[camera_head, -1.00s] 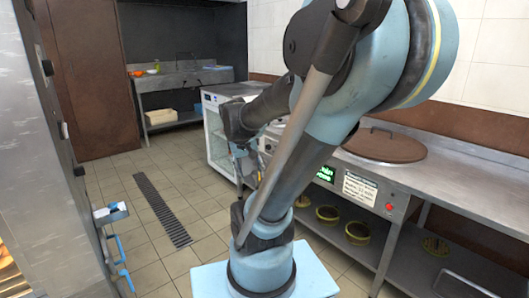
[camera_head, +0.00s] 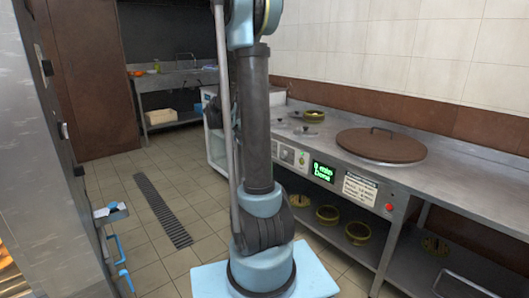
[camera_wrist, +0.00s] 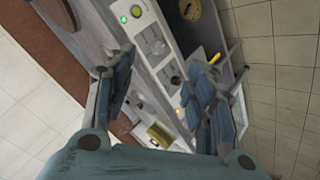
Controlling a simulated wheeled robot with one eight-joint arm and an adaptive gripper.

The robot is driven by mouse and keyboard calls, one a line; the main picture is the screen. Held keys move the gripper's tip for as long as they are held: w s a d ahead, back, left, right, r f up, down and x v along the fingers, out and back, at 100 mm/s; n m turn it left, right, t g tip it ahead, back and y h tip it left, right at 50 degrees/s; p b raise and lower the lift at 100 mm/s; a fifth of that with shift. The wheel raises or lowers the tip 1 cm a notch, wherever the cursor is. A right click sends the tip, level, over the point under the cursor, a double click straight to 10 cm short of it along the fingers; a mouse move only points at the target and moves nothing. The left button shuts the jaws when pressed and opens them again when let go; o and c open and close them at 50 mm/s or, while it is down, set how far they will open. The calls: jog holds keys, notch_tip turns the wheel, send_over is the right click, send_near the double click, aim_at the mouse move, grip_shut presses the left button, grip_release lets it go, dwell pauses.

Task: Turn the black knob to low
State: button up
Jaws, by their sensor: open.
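A small black knob (camera_wrist: 176,80) sits on the light control panel (camera_wrist: 152,40) in the wrist view. A grey dial (camera_wrist: 156,46) is beside it on the same panel. My gripper (camera_wrist: 163,70) is open, its two blue-padded fingers spread on either side of the panel, with nothing between them in its grip. The fingers look apart from the knob; the exact distance is hard to tell. In the head view the panel (camera_head: 287,155) shows just right of my arm. My gripper is not visible there. The knob's setting marks are too small to read.
The steel counter (camera_head: 455,183) holds a brown round lid (camera_head: 381,146) with a handle. A green display (camera_head: 323,172) and a red button (camera_head: 389,207) are on its front. Yellow round containers (camera_head: 357,232) stand on the lower shelf.

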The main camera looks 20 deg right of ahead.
jog(key=w+d+f+m+t+h, duration=0.15)
jog(key=w+f, duration=0.25)
jog(key=w, duration=0.4)
jog(key=w+d+f+h, duration=0.15)
jog(key=w+f, duration=0.25)
jog(key=w, duration=0.4)
jog(key=w+a+f+m+t+h, duration=0.1)
jog(key=w+f+h, duration=0.1)
jog(key=w+f, duration=0.3)
jog(key=w+f+t+h, duration=0.1)
jog(key=w+f+h, duration=0.1)
jog(key=f, duration=0.5)
jog(key=x, duration=1.7)
jog(key=shift+w, duration=0.1)
jog(key=c, duration=1.1)
